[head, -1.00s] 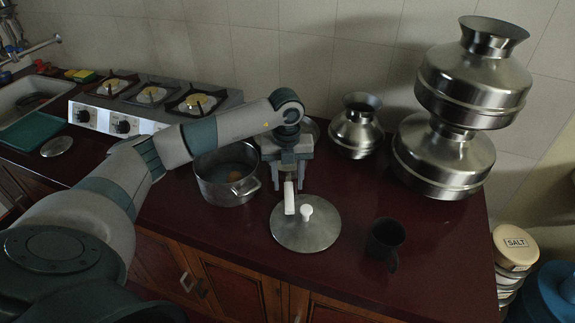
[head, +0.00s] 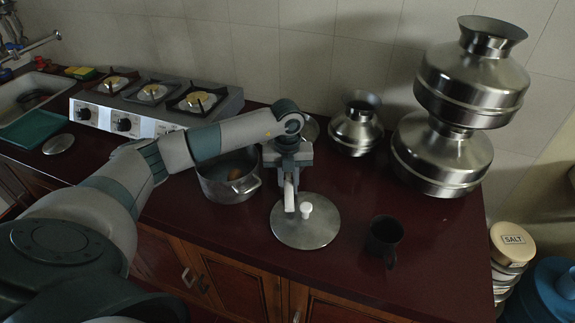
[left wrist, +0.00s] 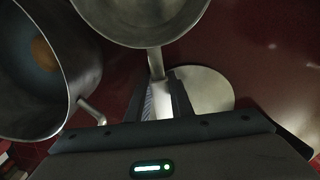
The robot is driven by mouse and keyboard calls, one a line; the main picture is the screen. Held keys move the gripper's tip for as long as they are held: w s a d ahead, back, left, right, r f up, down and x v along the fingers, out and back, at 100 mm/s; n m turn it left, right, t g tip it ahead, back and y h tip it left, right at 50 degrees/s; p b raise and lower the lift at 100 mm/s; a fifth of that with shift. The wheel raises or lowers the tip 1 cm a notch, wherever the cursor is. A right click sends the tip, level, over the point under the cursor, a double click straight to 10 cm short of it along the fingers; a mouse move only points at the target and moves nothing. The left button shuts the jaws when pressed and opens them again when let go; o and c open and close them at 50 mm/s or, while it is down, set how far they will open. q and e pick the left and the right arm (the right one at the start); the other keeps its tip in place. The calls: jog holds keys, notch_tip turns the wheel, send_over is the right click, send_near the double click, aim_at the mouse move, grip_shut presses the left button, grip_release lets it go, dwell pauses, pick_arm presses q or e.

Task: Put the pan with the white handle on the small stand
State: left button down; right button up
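The pan shows at the top middle of the left wrist view as a round metal bowl (left wrist: 140,15). Its handle runs down from it, and in the head view the white handle (head: 289,196) reaches out below my left gripper (head: 290,182). In the left wrist view the left gripper's fingers (left wrist: 161,100) stand on both sides of the handle and look shut on it. In the head view the gripper and wrist hide most of the pan. I cannot make out the small stand for sure. My right gripper is not in view.
A flat metal lid with a white knob (head: 306,232) lies just below the handle. A steel pot (head: 229,190) stands left of the gripper, a dark mug (head: 384,238) to the right. Steel vessels (head: 442,155) stand at the back right, a stove (head: 150,110) at the back left.

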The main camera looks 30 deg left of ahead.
pick_arm(q)
jog(key=shift+w+r, duration=0.1)
jog(key=shift+r, duration=0.05)
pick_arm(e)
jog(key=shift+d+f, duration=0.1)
